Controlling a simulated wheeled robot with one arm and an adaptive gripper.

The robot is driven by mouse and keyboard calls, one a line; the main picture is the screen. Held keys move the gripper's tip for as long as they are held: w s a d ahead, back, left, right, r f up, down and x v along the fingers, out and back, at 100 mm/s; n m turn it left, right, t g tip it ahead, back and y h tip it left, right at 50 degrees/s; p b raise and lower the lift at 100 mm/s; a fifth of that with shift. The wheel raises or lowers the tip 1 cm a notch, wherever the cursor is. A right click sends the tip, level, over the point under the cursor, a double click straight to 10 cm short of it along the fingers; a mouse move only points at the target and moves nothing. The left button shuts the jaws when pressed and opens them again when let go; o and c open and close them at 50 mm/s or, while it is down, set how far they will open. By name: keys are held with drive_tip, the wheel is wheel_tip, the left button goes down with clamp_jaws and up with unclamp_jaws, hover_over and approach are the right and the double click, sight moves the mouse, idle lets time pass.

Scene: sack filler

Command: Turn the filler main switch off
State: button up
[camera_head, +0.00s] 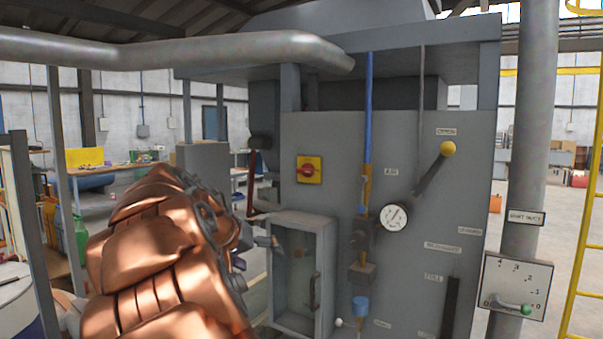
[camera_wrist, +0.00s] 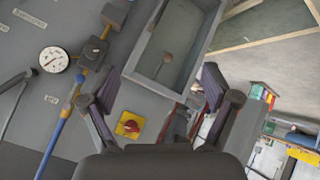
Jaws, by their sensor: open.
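The main switch (camera_head: 309,169) is a red rotary knob on a yellow square plate, on the upper left of the grey filler panel (camera_head: 420,240). In the wrist view the switch (camera_wrist: 130,124) shows low in the picture, close to the left finger, with its knob slanted. My gripper (camera_wrist: 157,96) is open and empty, its two dark fingers spread apart. In the head view my copper-coloured arm reaches in from the lower left and hides much of the gripper, which is left of and below the switch. I see no contact with the knob.
A box with a clear front (camera_head: 304,275) juts from the panel below the switch. A pressure gauge (camera_head: 394,217), a blue pipe (camera_head: 368,110) and a yellow-knobbed lever (camera_head: 448,149) are to the right. A dark-red handle (camera_head: 252,172) is left of the panel.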

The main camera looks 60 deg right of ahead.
drive_tip(key=w+d+r+m+h, duration=0.2)
drive_tip(key=w+d+r, duration=0.25)
drive_tip(key=d, duration=0.25)
drive_tip(key=w+d+r+m+h, duration=0.1)
drive_tip(key=w+d+r+h, duration=0.2)
drive_tip(key=d+r, duration=0.3)
drive_tip(key=m+h+b, duration=0.1)
drive_tip(key=m+h, duration=0.2)
drive_tip(key=m, duration=0.1)
approach(303, 170)
drive_tip(key=d, duration=0.2)
drive_tip(key=shift+t, duration=0.5)
drive_tip(key=d+p, duration=0.4)
drive_tip(key=d, duration=0.2)
drive_tip(key=shift+w+d+f+p, duration=0.1)
drive_tip(key=shift+d+f+p, duration=0.05)
drive_tip(key=shift+d+p, duration=0.7)
drive_tip(key=shift+c, duration=0.2)
drive_tip(key=c, duration=1.1)
drive_tip(key=shift+f, duration=0.1)
